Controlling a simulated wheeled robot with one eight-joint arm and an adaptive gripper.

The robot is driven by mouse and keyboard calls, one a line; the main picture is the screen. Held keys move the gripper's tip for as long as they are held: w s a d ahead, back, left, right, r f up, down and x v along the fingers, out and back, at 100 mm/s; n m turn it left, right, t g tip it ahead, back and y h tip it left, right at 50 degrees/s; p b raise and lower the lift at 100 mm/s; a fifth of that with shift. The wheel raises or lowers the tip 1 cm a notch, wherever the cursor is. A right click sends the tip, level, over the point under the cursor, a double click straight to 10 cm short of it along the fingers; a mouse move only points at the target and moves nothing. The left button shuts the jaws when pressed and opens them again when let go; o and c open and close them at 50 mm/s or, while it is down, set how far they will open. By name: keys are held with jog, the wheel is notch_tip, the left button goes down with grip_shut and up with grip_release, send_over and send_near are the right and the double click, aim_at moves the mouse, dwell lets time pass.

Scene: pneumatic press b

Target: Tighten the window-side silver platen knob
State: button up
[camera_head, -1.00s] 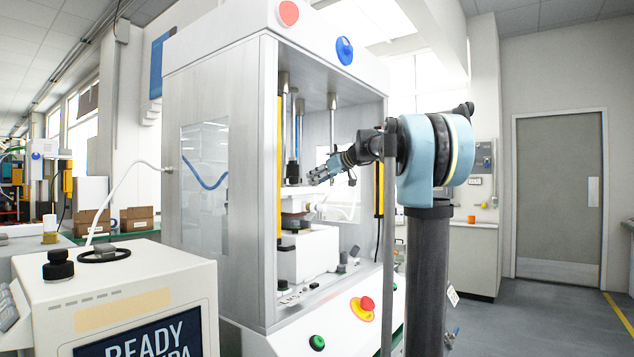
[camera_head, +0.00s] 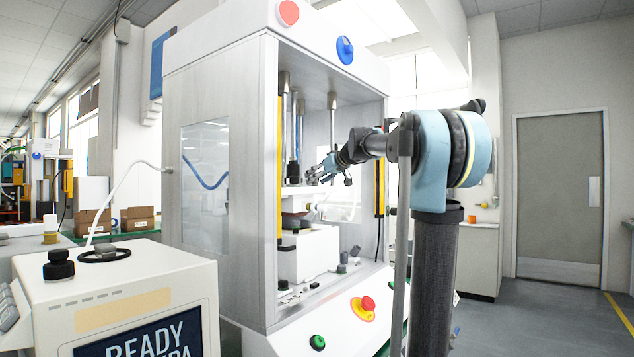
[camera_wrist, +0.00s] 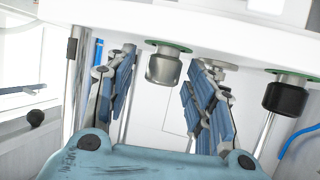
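Another silver fitting (camera_wrist: 222,65) is partly hidden behind the right finger. I cannot tell for sure which one is window-side. In the head view the silver knobs are not distinguishable.
A black knob (camera_wrist: 286,96) hangs at the right of the wrist view. A steel column (camera_wrist: 76,85) stands at the left. The press frame (camera_head: 270,190) and yellow side strips bound the opening. A white block (camera_head: 310,252) sits below my gripper.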

jog(key=v, duration=1.1)
jog(key=shift+s+d, duration=0.3)
jog(key=shift+r, duration=0.1)
jog(key=s+d+f+m+g+h, duration=0.2)
jog(key=s+d+f+g, duration=0.1)
jog(key=s+f, duration=1)
jog(key=s+d+f+m+g+h, duration=0.2)
jog(key=s+f, duration=1.2)
jog(key=f, duration=1)
jog(key=s+d+f+m+g+h, duration=0.3)
jog(key=s+f, duration=1.1)
jog(key=f, duration=0.5)
jog(key=shift+d+g+h, duration=0.4)
jog(key=shift+d+h, duration=0.1)
jog(key=shift+d, duration=0.15)
